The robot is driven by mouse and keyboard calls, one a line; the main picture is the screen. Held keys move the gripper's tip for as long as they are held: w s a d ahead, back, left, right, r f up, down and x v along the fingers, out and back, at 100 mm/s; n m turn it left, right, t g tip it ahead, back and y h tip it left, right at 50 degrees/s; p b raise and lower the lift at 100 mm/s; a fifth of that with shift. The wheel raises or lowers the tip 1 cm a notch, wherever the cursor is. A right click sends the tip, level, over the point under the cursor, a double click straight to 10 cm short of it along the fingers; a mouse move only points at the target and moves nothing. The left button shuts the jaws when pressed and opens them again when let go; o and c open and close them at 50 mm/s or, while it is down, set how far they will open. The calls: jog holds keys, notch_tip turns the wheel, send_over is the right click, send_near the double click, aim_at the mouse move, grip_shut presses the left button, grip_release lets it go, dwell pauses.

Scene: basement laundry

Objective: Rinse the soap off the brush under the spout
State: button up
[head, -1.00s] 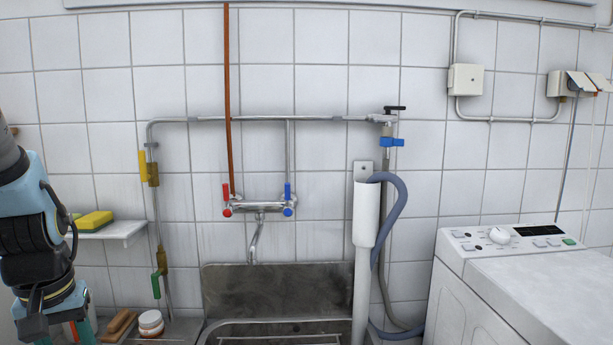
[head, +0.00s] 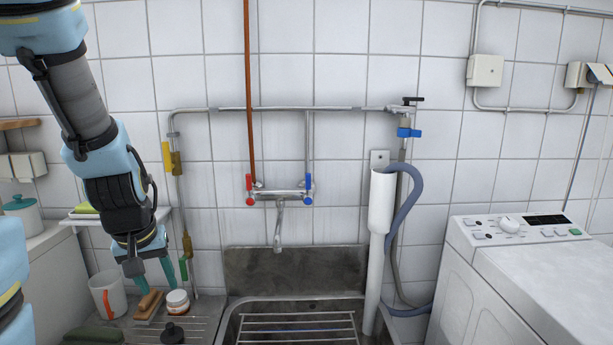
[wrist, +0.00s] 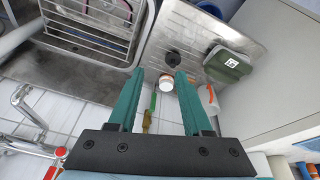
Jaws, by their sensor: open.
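The brush (head: 148,304), with a wooden body, lies on the ribbed drainboard left of the sink, between a white mug and a white jar. My gripper (head: 154,283) is open and empty, pointing down just above the brush in the head view. In the wrist view my gripper (wrist: 160,73) shows two spread green fingers; the brush is not clearly visible there and seems hidden behind a finger. The spout (head: 278,228) hangs from the wall mixer tap over the sink (head: 232,325). The spout also shows in the wrist view (wrist: 26,106). No running water is visible.
The white jar (head: 178,303), mug (head: 107,298), black stopper (head: 172,333) and a dark green object (head: 94,336) crowd the drainboard. A wire rack (head: 297,329) spans the sink. A white pipe (head: 381,205) stands at the sink's right, beside the washing machine (head: 470,265).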

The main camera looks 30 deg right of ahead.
jog(key=w+d+r+t+h+p, duration=0.1)
jog(key=w+d+t, duration=0.1)
jog(key=w+d, duration=0.35)
jog(key=w+d+r+t+p, duration=0.1)
jog(key=w+d+t, duration=0.15)
jog(key=d, duration=0.55)
jog(key=m+t+h+p, duration=0.15)
jog(key=t+p, duration=0.25)
jog(key=t, duration=0.6)
send_near(308, 187)
jog(key=w+r, duration=0.2)
jog(key=w, duration=0.1)
jog(key=shift+n+g+h, duration=0.25)
jog(key=shift+h, duration=0.2)
jog(key=p+x, duration=0.4)
jog(key=x, duration=0.6)
jog(key=shift+w+d, duration=0.3)
jog(key=shift+w, duration=0.05)
grip_shut()
